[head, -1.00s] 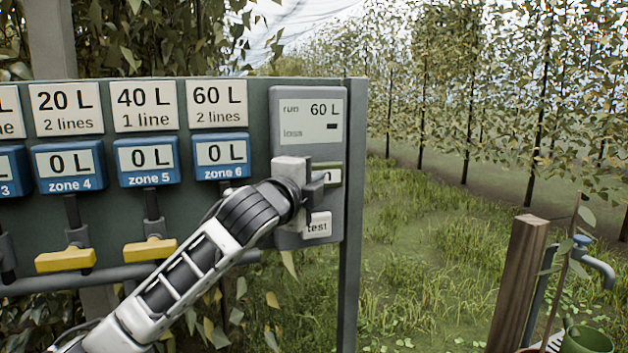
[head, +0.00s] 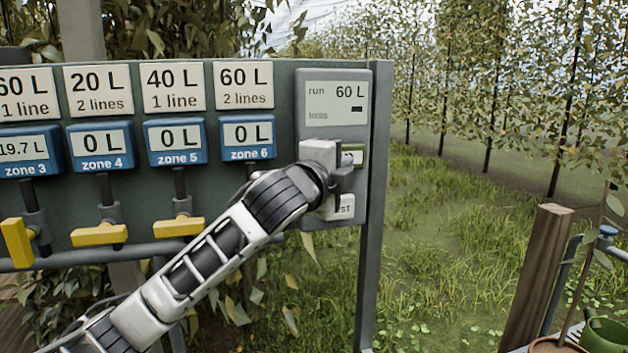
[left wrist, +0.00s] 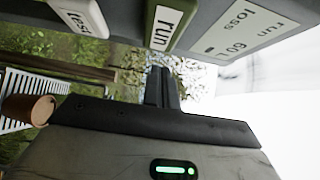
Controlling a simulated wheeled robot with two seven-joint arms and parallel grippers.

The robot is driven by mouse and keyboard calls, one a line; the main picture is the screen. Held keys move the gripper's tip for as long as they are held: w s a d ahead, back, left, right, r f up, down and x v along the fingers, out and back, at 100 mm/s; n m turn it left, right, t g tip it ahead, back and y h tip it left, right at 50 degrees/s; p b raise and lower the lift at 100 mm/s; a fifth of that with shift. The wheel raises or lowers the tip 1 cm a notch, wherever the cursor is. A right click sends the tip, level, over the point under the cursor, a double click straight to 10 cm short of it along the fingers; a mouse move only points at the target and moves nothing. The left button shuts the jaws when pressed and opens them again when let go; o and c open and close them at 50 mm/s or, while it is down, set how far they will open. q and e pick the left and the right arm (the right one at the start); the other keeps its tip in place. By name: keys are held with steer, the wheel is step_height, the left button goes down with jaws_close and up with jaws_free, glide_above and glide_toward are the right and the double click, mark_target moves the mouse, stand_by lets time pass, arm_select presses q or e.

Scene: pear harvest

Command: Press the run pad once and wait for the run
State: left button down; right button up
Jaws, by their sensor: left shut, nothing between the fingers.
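The grey control panel (head: 364,215) is at the right end of the board in the head view. Its display (head: 333,105) reads run 60 L, with a dark dash at loss. The green-framed run pad (head: 354,154) is mostly hidden behind my left gripper (head: 346,182); the test pad (head: 346,206) is partly hidden below. In the left wrist view the run pad (left wrist: 163,27) lies just above the shut fingers (left wrist: 160,88), between the test pad (left wrist: 82,17) and the display (left wrist: 245,30). The fingers are empty; I cannot tell whether they touch the pad. My right gripper is out of view.
Blue meters read 19.7 L at zone 3 (head: 25,150) and 0 L at zones 4 to 6. Yellow handles (head: 98,234) hang below, the leftmost upright. A wooden post (head: 537,275) and green watering can (head: 607,335) stand right. Grass beyond is open.

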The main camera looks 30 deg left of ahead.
arm_select(q)
steer(key=s+b, duration=0.1)
steer(key=s, duration=0.8)
steer(key=shift+s+d+b, duration=0.2)
steer(key=shift+b, duration=0.2)
steer(key=shift+f, duration=0.1)
